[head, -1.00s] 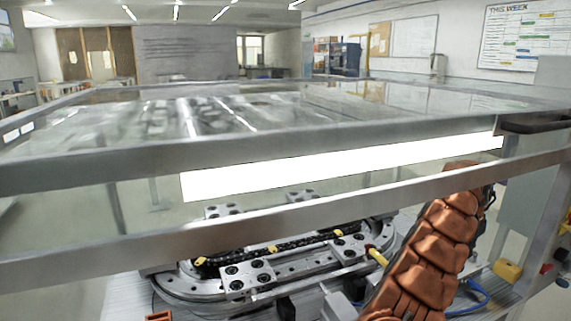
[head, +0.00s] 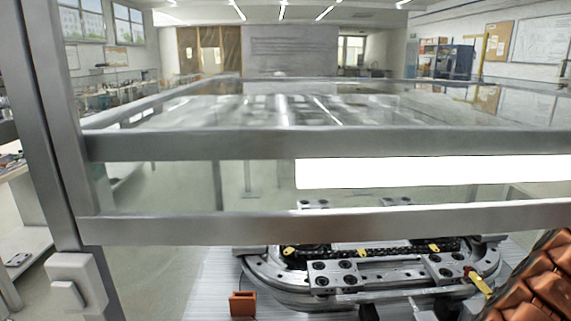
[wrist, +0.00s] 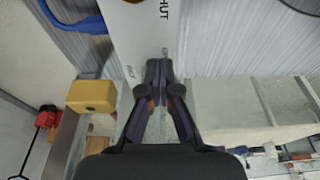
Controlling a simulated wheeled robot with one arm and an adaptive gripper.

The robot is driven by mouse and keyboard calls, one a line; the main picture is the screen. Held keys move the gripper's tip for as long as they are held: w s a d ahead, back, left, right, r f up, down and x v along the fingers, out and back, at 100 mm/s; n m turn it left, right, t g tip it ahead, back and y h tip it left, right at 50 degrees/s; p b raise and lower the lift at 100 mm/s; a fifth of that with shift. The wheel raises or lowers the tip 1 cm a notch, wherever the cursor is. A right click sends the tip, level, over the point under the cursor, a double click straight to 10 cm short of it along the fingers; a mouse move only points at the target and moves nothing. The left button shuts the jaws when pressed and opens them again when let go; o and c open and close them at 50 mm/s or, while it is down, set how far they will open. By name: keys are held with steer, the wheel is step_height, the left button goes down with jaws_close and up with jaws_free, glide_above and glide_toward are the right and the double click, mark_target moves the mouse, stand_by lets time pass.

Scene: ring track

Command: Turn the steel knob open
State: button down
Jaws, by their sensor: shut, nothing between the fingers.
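My gripper (wrist: 158,72) shows in the wrist view, with its dark fingers shut and nothing between them. It hangs over a white panel (wrist: 138,38) with partly cut-off lettering that ends in "HUT" and more small print lower down. A small grey metal piece (wrist: 165,51) shows just beyond the fingertips. I cannot tell whether it is the steel knob or whether the fingers touch it. No knob is clearly visible in the head view. There, my orange-covered arm fills the lower right corner and the gripper is out of view.
A glass enclosure with a metal frame (head: 330,222) stands close in front. The oval track (head: 375,297) with yellow-marked carriages lies beneath it. A small orange block (head: 242,304) sits left of the track. In the wrist view, a yellow box (wrist: 92,96) and a blue cable (wrist: 72,20) are at left.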

steer(key=p+v, duration=0.2)
steer(key=v, duration=0.1)
steer(key=d+p+v, duration=0.1)
steer(key=p+v, duration=0.1)
steer(key=shift+r, duration=0.5)
steer(key=shift+w, duration=0.1)
